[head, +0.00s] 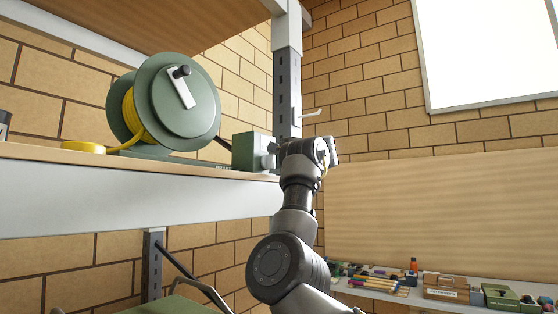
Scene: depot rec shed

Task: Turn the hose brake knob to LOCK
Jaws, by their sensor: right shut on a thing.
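The hose brake is a green box (244,151) at the right end of the shelf, beside the grey upright. A pale grey knob (266,156) sticks out of its right side. My right gripper (276,154) reaches up from below and is shut on the knob. The fingers and the gripper body hide part of the knob, so its pointer and any LOCK mark cannot be read. My left gripper is not in view.
A green hose reel (184,101) with yellow hose (134,110) stands on the shelf (110,195) left of the brake. A lower bench at right holds pencils and small boxes (446,288).

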